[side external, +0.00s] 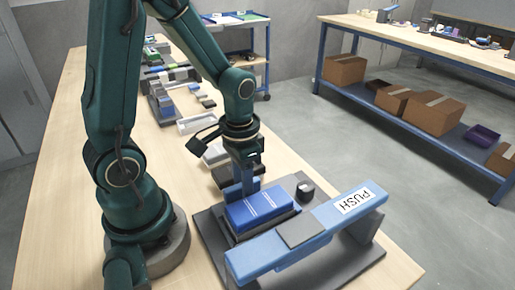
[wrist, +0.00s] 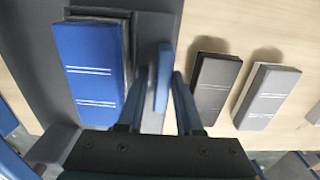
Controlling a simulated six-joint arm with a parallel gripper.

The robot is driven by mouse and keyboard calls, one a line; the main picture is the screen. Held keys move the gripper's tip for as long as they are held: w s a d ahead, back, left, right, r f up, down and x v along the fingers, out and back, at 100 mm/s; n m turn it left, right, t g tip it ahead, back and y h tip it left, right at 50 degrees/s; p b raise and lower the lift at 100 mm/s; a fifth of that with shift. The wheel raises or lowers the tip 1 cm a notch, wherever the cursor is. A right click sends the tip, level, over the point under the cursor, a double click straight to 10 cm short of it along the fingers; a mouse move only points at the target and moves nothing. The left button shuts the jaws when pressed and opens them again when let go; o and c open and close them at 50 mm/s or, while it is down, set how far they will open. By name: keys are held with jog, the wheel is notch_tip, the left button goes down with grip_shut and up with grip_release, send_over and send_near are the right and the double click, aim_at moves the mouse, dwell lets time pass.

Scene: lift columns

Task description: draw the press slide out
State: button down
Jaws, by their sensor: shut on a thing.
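The press (side external: 208,232) stands on a grey base plate on the wooden bench, with a long blue bar marked PUSH (side external: 352,201) across its front. Behind the bar is the slide (side external: 262,208), a block with a blue top and white lines; it also shows at the left in the wrist view (wrist: 88,72). My gripper (side external: 246,188) is at the slide's rear side, pointing down. In the wrist view its fingers (wrist: 160,105) are shut on an upright blue tab (wrist: 163,75) beside the block. The tab's lower part and its join to the slide are hidden.
A dark block (wrist: 212,85) and a light grey block (wrist: 267,95) lie on the bench close to my gripper. More small parts and trays line the bench behind (side external: 195,122).

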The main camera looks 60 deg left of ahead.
jog(key=shift+s+a+f, duration=0.1)
jog(key=shift+a+f, duration=0.05)
jog(key=shift+f, duration=0.25)
jog(key=c, duration=0.9)
grip_release()
jog(key=shift+r, duration=0.1)
jog(key=shift+r, duration=3.5)
